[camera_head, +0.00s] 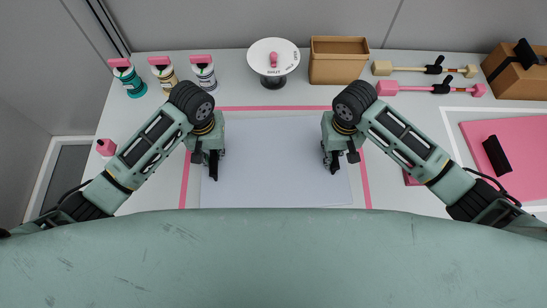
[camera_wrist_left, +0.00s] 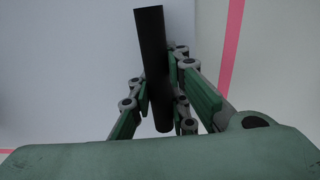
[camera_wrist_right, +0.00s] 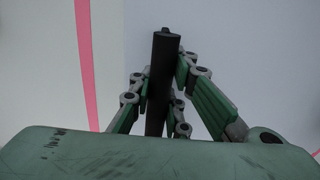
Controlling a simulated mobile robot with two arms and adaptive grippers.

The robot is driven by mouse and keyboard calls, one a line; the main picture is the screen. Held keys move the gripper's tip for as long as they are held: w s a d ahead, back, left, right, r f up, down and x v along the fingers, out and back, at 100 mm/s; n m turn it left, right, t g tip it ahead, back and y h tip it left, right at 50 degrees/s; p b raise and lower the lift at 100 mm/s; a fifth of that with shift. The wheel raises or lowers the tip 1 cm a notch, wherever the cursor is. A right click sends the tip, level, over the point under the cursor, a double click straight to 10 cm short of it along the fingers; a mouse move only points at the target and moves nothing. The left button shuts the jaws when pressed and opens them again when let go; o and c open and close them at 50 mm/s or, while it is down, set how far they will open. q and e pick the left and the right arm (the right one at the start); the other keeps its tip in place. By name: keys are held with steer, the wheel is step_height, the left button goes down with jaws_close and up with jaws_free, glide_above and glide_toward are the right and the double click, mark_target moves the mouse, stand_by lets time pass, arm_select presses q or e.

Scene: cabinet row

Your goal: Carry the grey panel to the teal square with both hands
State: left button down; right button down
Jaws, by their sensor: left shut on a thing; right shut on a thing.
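The pale grey panel (camera_head: 274,165) lies flat in view between my two arms, inside a pink outline on the white surface. A dark bar handle stands near each side of it. My left gripper (camera_head: 211,158) is shut on the left handle (camera_head: 215,172), which also shows in the left wrist view (camera_wrist_left: 150,40). My right gripper (camera_head: 338,156) is shut on the right handle, which also shows in the right wrist view (camera_wrist_right: 162,55). I cannot tell whether the panel touches the surface. No teal square is visible.
A pink panel (camera_head: 525,165) with a black handle lies at the right by a white outline. Several pink-topped bottles (camera_head: 204,72), a round white dial (camera_head: 273,57), a brown open box (camera_head: 338,62) and two bars with black clamps (camera_head: 424,70) stand along the back.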

arm_select(q)
steer(key=shift+w+r, duration=0.1)
steer(key=shift+r, duration=0.1)
arm_select(e)
steer(key=shift+w+r, duration=0.1)
steer(key=shift+r, duration=0.1)
stand_by(0.3)
